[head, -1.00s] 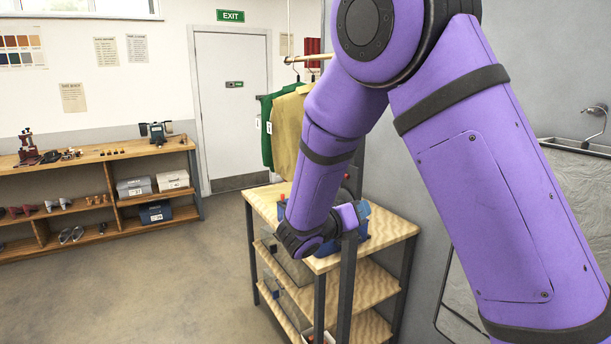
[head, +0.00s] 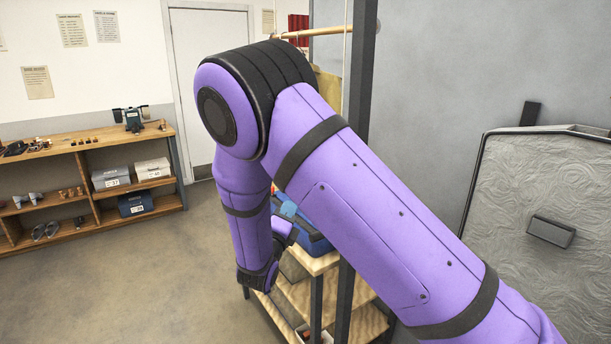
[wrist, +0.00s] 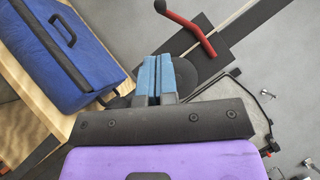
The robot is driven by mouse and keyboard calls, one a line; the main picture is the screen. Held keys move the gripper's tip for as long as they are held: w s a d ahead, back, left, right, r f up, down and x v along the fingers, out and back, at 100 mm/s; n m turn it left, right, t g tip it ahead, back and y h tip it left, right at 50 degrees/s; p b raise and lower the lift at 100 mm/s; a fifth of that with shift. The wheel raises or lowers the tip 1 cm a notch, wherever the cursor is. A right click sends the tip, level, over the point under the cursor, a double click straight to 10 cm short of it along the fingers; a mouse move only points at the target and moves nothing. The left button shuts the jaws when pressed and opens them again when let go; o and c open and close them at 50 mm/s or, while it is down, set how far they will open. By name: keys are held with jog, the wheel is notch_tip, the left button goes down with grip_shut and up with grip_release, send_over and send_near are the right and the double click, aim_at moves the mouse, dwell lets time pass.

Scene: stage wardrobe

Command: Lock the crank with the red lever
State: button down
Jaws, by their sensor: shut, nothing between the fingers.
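The red lever (wrist: 192,32) shows in the wrist view, a bent red bar with a dark end, in front of a dark flat bar. My gripper (wrist: 153,78) has light blue fingertips pressed together, with nothing between them. The lever is above and right of the fingertips in that view, apart from them. A black round part (wrist: 186,70) lies partly behind the fingers; I cannot tell if it belongs to the crank. In the head view, my arm hides most of the gripper, and I cannot make out the lever or crank.
A blue case (wrist: 62,48) with a black handle lies on the wooden top, left of my fingers; it also shows in the head view (head: 312,238). A dark post (head: 352,150) stands close beside my arm. A grey textured panel (head: 520,190) is at right. Floor (head: 150,275) at left is clear.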

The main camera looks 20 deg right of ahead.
jog(key=x, duration=1.4)
jog(key=shift+w+r+m+h, duration=0.2)
jog(key=shift+r+m+h, duration=0.2)
jog(key=shift+m+h, duration=0.4)
jog(key=m+h, duration=0.1)
jog(key=r+m+h, duration=0.1)
jog(key=m, duration=0.1)
jog(key=m+h, duration=0.1)
jog(key=m, duration=0.1)
jog(key=shift+w+a+r+g, duration=0.1)
jog(key=shift+w+r+g, duration=0.2)
jog(key=shift+w+r, duration=0.1)
jog(key=shift+s+f, duration=0.1)
jog(key=w+v, duration=0.1)
jog(key=v, duration=1.3)
jog(key=shift+a+f, duration=0.25)
jog(key=shift+f, duration=0.05)
